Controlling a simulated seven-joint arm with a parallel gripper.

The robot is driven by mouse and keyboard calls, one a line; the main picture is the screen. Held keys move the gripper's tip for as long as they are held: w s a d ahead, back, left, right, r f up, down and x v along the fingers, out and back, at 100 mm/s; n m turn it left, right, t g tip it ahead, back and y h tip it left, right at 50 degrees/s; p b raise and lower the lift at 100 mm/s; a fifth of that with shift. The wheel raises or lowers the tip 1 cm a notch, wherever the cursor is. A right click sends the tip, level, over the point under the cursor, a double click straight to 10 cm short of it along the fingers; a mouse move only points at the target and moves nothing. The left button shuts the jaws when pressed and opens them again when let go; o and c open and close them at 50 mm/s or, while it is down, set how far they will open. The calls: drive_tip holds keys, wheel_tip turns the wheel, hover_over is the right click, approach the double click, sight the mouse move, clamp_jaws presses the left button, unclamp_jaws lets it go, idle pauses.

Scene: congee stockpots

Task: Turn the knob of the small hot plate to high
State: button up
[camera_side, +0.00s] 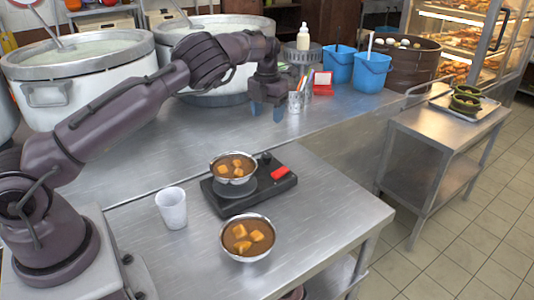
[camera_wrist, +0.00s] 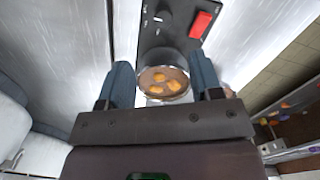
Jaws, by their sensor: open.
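The small hot plate (camera_side: 222,202) is a flat black box on the front steel table. A steel bowl (camera_side: 233,167) of brown broth with orange-brown chunks sits on its round plate. The small dark knob (camera_side: 266,158) is at the hot plate's far end, near a red switch (camera_side: 280,173). In the wrist view the knob (camera_wrist: 162,17) shows at the top, with white marks near it, left of the red switch (camera_wrist: 201,24). My gripper (camera_side: 265,111) is open and empty, raised above and behind the hot plate, apart from the knob. Its blue fingers (camera_wrist: 160,75) flank the bowl in the wrist view.
A second bowl (camera_side: 248,238) and a white cup (camera_side: 172,208) stand on the front table. Large stockpots (camera_side: 82,70), blue buckets (camera_side: 371,74) and a tin of utensils (camera_side: 296,102) stand on the counter behind. The table's right side is clear.

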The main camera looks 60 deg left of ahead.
sight(267, 155)
drive_tip(key=f, duration=1.3)
drive_tip(key=shift+s+d, duration=0.2)
drive_tip(key=shift+s, duration=0.05)
drive_tip(key=shift+c, duration=0.3)
drive_tip(key=c, duration=0.9)
drive_tip(key=shift+o, duration=0.2)
